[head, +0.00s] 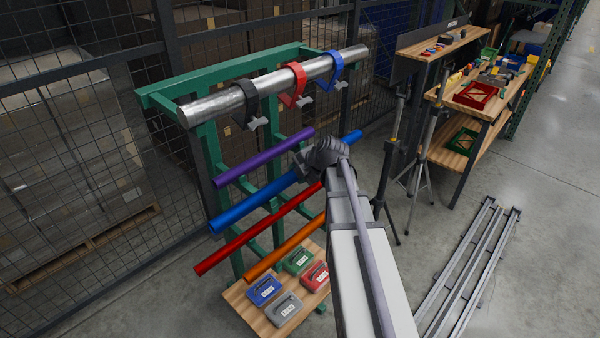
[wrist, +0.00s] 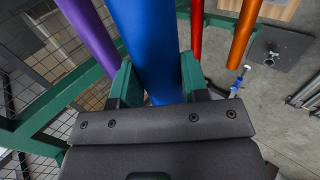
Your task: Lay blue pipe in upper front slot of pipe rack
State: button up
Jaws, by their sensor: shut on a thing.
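My gripper (head: 310,162) is shut on the blue pipe (head: 248,204) around its middle. In the wrist view the green fingers close on both sides of the blue pipe (wrist: 147,40). The pipe slants across the front of the green pipe rack (head: 208,150), between the purple pipe (head: 262,158) and the red pipe (head: 255,231) in the picture. The orange pipe (head: 285,247) lies lowest. I cannot tell whether the blue pipe touches a rack arm; my gripper and arm hide part of it.
A thick metal bar (head: 220,102) with black, red and blue straps crosses the rack top. A wooden board (head: 254,318) with several small cases is below. A tripod (head: 415,160) and workbench (head: 484,93) stand right. Metal rails (head: 470,265) lie on open floor.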

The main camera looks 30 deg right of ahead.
jog(key=o, duration=1.3)
jog(key=p+v, duration=0.8)
jog(key=v, duration=0.2)
jog(key=shift+s+r, duration=0.3)
jog(key=shift+d, duration=0.1)
